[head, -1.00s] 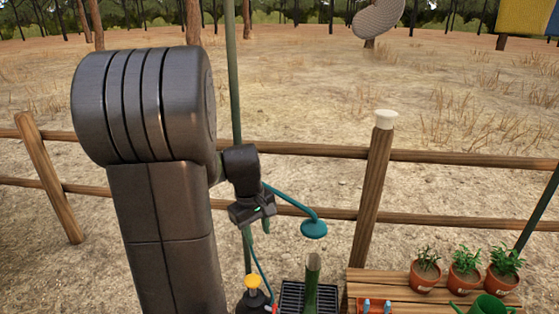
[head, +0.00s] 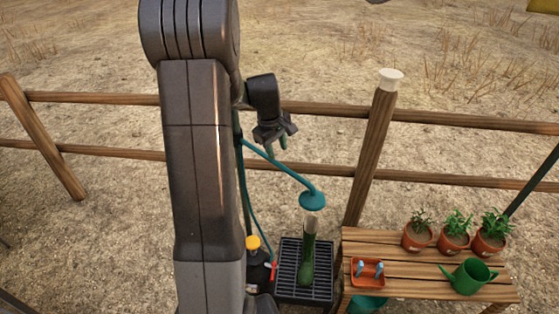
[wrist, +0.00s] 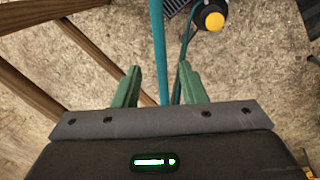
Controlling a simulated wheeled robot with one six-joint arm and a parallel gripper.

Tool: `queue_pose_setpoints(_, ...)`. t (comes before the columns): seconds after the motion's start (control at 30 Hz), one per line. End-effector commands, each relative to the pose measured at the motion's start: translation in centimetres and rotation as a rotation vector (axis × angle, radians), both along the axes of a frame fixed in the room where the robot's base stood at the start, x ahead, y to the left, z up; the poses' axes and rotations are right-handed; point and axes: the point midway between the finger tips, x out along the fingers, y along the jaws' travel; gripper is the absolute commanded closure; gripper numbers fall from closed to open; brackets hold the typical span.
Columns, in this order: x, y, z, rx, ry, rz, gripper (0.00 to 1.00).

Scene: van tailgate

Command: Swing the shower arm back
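The teal shower arm (head: 285,170) slants down to the right from a green upright pole to its round shower head (head: 312,201). My gripper (head: 277,146) is at the shower arm's upper stretch. In the wrist view, my two green fingers (wrist: 159,86) are apart. The teal pipe (wrist: 158,40) runs through the gap between them, apart from both fingertips; whether it is at finger depth or below, I cannot tell. My arm hides most of the pole.
A dark canister with a yellow cap (head: 254,243) stands left of the grate; the cap also shows in the wrist view (wrist: 211,19). A wooden bench (head: 390,245) at right holds potted plants, a watering can (head: 470,275) and an orange tray (head: 367,271). A rail fence (head: 440,181) runs behind.

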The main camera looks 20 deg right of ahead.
Motion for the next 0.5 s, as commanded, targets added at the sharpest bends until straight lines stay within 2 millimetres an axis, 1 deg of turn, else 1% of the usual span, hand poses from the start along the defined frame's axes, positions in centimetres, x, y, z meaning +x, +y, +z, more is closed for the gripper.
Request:
queue_pose_setpoints(0.03, 0.0, -0.2, -1.2, 0.002, 0.005, 0.0, 0.62)
queue_pose_setpoints(0.2, 0.2, -0.7, -4.1, 0.001, 0.003, 0.001, 0.62)
queue_pose_setpoints(0.33, 0.4, -1.0, -5.5, 0.001, 0.0, 0.0, 0.62)
queue_pose_setpoints(0.5, 0.4, -1.2, -6.3, 0.0, 0.0, -0.001, 0.62)
